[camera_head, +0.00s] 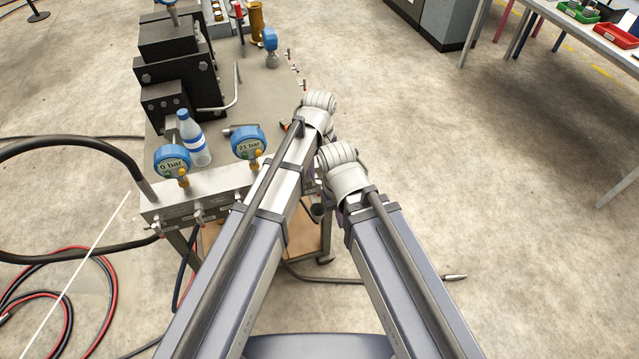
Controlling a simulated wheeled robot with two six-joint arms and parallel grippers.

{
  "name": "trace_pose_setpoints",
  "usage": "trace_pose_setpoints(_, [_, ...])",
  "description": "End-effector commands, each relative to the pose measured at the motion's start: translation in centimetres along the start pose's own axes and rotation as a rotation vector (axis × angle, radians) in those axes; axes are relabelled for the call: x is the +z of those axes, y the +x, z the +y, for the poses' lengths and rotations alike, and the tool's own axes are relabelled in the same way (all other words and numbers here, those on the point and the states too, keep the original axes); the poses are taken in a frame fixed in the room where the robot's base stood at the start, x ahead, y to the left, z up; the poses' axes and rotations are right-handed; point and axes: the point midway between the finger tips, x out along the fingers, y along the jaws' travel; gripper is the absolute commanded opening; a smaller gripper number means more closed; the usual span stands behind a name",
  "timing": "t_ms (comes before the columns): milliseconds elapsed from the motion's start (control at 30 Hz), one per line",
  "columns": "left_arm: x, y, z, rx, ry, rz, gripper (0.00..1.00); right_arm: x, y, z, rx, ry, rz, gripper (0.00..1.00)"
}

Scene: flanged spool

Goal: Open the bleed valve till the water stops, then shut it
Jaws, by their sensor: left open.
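A grey manifold block (205,196) runs along the front edge of the bench. It carries two blue gauges: the left gauge (172,161) reads 0 bar and the right gauge (248,143) reads 21 bar. Small fittings (198,214) show on the block's front face; I cannot tell which is the bleed valve, and no water is visible. My left gripper (287,126) shows only as a small part beside its wrist, over the bench's right side, open with nothing seen in it. My right gripper is hidden behind its own wrist, right of the bench.
A clear bottle with a blue cap (195,138) stands behind the manifold. Black blocks (180,65) fill the bench's back left. Hoses (70,150) leave the bench on the left. Another table with trays (580,12) stands at the far right. The floor between is mostly clear.

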Motion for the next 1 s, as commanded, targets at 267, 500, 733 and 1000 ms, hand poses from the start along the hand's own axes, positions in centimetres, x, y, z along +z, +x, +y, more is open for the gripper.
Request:
trace_pose_setpoints(267, [0.0, 3.0, 0.0, 0.0, 0.002, 0.0, 0.49, -0.2, 3.0, -0.3, 0.0, 0.0, 0.0, 0.0])
trace_pose_setpoints(500, [0.0, 6.2, 0.0, 0.0, 0.002, 0.0, 0.49, -0.4, 6.1, -0.6, 0.0, 0.0, 0.0, 0.0])
trace_pose_setpoints(733, [0.0, 7.5, 0.0, 0.0, 0.002, 0.0, 0.49, -0.4, 7.5, -0.7, 0.0, 0.0, 0.0, 0.0])
trace_pose_setpoints(1000, [0.0, 7.4, 0.0, 0.0, 0.002, 0.0, 0.49, -0.4, 7.3, -0.7, 0.0, 0.0, 0.0, 0.0])
